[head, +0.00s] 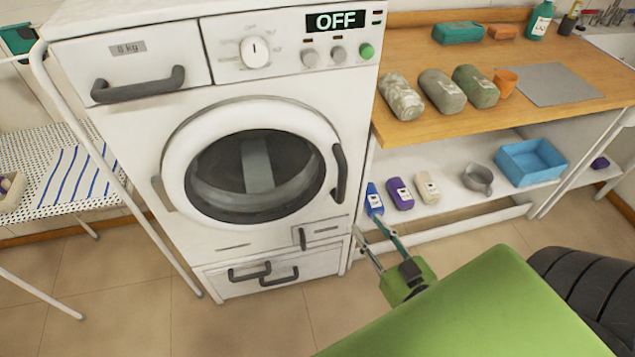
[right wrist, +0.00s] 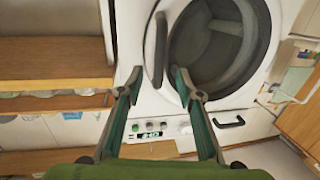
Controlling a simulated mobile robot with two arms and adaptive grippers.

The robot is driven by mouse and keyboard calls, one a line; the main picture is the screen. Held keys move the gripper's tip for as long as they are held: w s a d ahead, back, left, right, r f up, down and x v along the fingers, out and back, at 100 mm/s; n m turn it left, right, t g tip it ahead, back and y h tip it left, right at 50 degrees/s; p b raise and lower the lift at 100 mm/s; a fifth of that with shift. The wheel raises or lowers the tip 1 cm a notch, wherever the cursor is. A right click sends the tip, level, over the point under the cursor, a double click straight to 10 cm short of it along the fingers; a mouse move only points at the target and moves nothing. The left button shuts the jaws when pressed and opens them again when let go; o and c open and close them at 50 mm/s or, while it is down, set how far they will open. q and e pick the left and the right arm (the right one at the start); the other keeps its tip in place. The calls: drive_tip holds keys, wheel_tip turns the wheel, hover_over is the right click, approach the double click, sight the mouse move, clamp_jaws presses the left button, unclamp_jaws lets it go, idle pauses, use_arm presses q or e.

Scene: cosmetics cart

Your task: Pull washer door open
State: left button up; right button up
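The white washer (head: 120,170) stands left of centre in the head view, its display reading OFF. Its round door (head: 180,170) is shut, with a dark glass window and a dark grey handle (head: 340,172) on the right side. My right gripper (head: 370,240) is open and empty, below and to the right of the handle. In the right wrist view the open fingers (right wrist: 155,80) point towards the washer door (right wrist: 255,75), and the door handle (right wrist: 160,48) shows beyond and between the fingertips. I see no contact with the handle. My left gripper is not in view.
The shelf below carries bottles, a grey scoop (head: 478,179) and a blue bin (head: 530,162). Tiled floor in front is clear.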

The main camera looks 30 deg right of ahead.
drive_tip(key=r, duration=0.2)
approach(344, 187)
drive_tip(key=w, duration=0.2)
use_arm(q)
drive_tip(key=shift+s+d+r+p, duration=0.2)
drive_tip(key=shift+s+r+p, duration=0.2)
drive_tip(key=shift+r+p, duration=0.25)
use_arm(e)
drive_tip(key=shift+t, duration=0.3)
drive_tip(key=w, duration=0.9)
drive_tip(key=shift+w+d+f, duration=0.15)
drive_tip(key=shift+d+f, duration=0.05)
drive_tip(key=shift+f, duration=0.05)
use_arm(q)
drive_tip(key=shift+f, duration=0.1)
use_arm(e)
clamp_jaws()
